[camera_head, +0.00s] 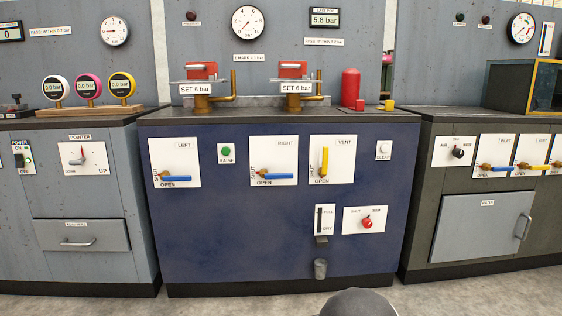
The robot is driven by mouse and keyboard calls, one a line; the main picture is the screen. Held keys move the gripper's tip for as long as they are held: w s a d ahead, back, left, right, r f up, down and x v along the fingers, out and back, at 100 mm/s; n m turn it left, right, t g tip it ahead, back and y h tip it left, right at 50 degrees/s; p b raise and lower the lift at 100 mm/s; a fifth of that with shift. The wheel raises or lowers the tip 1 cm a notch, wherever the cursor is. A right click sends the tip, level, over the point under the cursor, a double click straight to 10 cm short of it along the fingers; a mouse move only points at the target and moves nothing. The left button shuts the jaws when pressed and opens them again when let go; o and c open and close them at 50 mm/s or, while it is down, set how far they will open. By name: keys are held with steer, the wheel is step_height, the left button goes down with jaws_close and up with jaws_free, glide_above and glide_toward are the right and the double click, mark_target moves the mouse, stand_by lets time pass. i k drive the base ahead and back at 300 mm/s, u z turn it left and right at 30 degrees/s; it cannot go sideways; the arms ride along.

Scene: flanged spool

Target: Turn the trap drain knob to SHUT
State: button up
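The trap drain knob (367,223) is a small red knob on a white plate (351,226) low on the right of the blue cabinet front. The plate has SHUT at its upper left and another small label, hard to read, at its upper right. The knob's exact pointing direction is too small to tell. A dark rounded shape, probably part of my arm, shows at the bottom edge, below and apart from the plate. My gripper's fingers are not in view.
Left of the plate is a dark sight strip (319,220) marked FULL, with a small cup (320,268) below. Above are a yellow vent lever (325,162) and blue levers (175,178). Grey cabinets flank the blue one. Open floor (220,306) lies in front.

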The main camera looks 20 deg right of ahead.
mark_target(366, 222)
steer(key=k, duration=0.6)
steer(key=z, duration=0.6)
steer(key=i, duration=1.65)
steer(key=u, duration=0.1)
